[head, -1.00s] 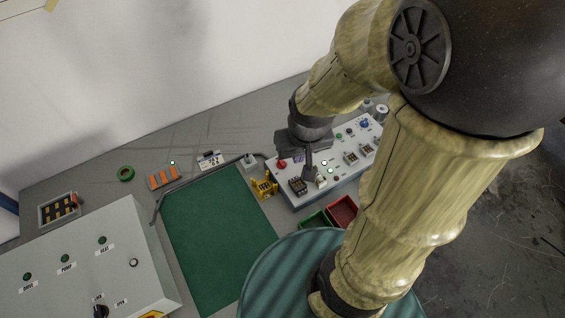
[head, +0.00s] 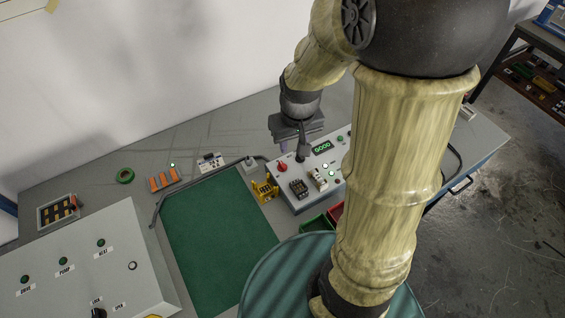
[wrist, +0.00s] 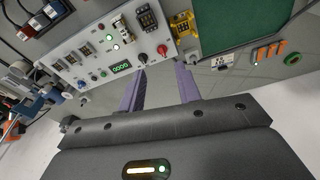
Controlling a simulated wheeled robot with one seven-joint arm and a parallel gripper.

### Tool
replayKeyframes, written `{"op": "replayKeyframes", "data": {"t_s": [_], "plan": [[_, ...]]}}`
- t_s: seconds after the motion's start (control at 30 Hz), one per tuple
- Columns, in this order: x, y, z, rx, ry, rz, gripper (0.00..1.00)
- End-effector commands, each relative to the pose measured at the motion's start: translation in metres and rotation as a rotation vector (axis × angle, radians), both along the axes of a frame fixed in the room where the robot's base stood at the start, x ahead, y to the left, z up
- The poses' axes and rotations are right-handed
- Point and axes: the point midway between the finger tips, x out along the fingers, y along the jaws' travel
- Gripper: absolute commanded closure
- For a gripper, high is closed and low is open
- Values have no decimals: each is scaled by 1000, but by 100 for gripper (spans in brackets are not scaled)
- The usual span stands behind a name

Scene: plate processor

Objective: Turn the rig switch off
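A light-grey control panel (head: 301,204) stands on the bench; it also shows in the wrist view (wrist: 97,52). It carries a red rotary knob (head: 282,167), also seen in the wrist view (wrist: 162,49), and a green-lit "GOOD" display (head: 322,147), also in the wrist view (wrist: 121,66). A white switch-like part (wrist: 122,22) is farther along it. I cannot read which control is the rig switch. My gripper (head: 293,153) is over the panel's back edge. In the wrist view my gripper (wrist: 161,70) is open and empty, its purple fingers apart, with the red knob ahead between them.
A yellow holder (head: 264,189) and a green mat (head: 215,240) lie left of the panel. A grey box with labelled lamps (head: 70,285) stands at lower left. Orange pieces (head: 163,181) and green tape (head: 124,176) lie behind. A red bin (head: 337,211) is in front.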

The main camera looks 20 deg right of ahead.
Motion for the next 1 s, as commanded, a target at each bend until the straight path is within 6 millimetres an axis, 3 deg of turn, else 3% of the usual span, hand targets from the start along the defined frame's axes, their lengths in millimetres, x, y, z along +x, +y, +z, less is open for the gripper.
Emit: {"op": "replayKeyframes", "data": {"t_s": [0.03,0.2,0.33,0.77,1.0], "plan": [[18,0,-10,-3,24,22,66],[69,-1,-33,-14,103,110,66],[93,-1,-45,-17,143,159,66],[100,-1,-48,-18,157,177,66],[100,-1,-67,-17,161,177,66]]}}
